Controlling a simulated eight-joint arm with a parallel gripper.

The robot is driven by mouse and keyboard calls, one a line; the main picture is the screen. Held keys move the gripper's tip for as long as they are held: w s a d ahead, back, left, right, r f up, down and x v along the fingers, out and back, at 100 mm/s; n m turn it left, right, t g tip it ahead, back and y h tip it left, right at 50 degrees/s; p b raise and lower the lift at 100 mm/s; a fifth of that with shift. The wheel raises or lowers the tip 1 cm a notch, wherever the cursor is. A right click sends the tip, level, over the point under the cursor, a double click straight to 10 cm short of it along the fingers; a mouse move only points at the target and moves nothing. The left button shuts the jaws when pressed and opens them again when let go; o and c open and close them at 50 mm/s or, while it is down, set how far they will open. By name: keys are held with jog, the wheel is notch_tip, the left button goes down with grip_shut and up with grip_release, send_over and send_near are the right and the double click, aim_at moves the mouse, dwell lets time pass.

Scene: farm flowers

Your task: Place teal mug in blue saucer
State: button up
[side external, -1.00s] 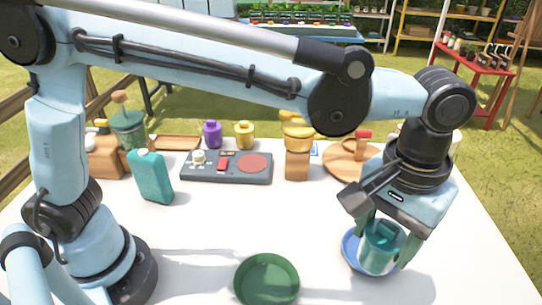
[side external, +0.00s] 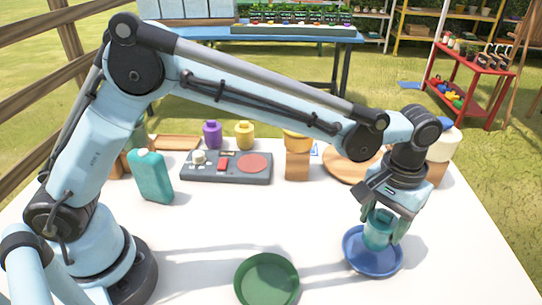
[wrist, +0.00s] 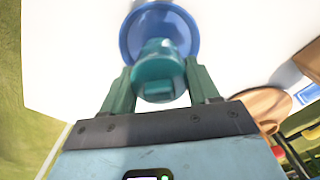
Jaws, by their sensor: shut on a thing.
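The teal mug (side external: 378,230) is between the fingers of my gripper (side external: 384,226), which is shut on it. The mug looks roughly upright in the side view and overlaps the back part of the blue saucer (side external: 372,264). In the wrist view, the mug (wrist: 160,75) sits between both green fingers, with the blue saucer (wrist: 186,32) beyond it and partly hidden by it. The saucer lies on the white table. I cannot tell whether the mug's base touches the saucer.
A green dish (side external: 267,281) lies at the front, left of the saucer. A teal bottle (side external: 150,176), a grey control panel (side external: 227,167), a wooden block (side external: 297,166) and a round wooden board (side external: 346,165) stand further back. The table right of the saucer is clear.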

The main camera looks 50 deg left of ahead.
jog(key=shift+f, duration=1.35)
jog(key=shift+f, duration=0.1)
jog(key=o, duration=1.5)
jog(key=shift+c, duration=0.2)
